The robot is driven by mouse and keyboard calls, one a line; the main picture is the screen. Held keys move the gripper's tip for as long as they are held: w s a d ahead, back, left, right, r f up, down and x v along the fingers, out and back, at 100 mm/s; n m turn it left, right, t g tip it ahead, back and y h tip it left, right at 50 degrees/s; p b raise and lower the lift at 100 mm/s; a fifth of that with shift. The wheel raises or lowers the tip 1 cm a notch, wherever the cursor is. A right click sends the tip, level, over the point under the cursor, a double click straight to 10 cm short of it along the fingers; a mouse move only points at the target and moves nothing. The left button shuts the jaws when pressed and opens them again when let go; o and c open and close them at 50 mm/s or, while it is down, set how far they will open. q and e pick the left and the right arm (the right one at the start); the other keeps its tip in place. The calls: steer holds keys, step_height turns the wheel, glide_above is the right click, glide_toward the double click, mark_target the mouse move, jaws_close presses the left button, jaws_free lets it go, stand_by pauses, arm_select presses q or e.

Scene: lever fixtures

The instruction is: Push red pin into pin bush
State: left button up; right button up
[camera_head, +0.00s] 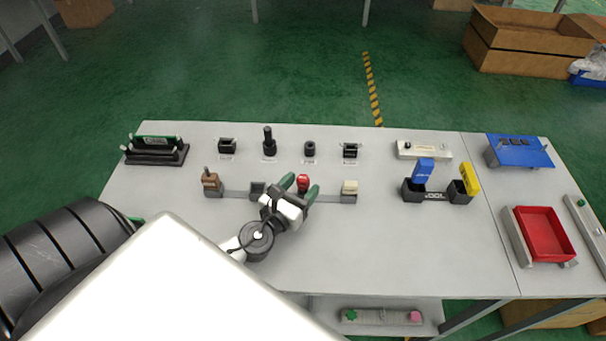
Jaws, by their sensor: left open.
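The red pin (303,181) stands on the low fixture row at the middle of the table. Only its rounded red top shows, and its lower part is hidden behind my gripper. My left gripper (299,188) reaches in from the lower left, with one green fingertip on each side of the red pin. It is open, and I cannot tell whether either finger touches the pin. A short black round bush (309,148) stands behind it in the back row, but I cannot tell if this is the pin bush. My right gripper is not in view.
A black holder (257,190), a brown piece (211,181) and a cream block (349,187) share the row. A black post (268,142) stands behind. Blue (422,172) and yellow (469,180) pieces and a red tray (544,234) are rightward. The table front is clear.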

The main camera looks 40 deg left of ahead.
mark_target(307, 177)
arm_select(q)
steer(key=w, duration=0.2)
steer(key=shift+w+a, duration=0.2)
steer(key=shift+w, duration=0.2)
steer(key=shift+w+f+p, duration=0.1)
steer(key=shift+w+p, duration=0.2)
steer(key=shift+w, duration=0.1)
steer(key=c, duration=1)
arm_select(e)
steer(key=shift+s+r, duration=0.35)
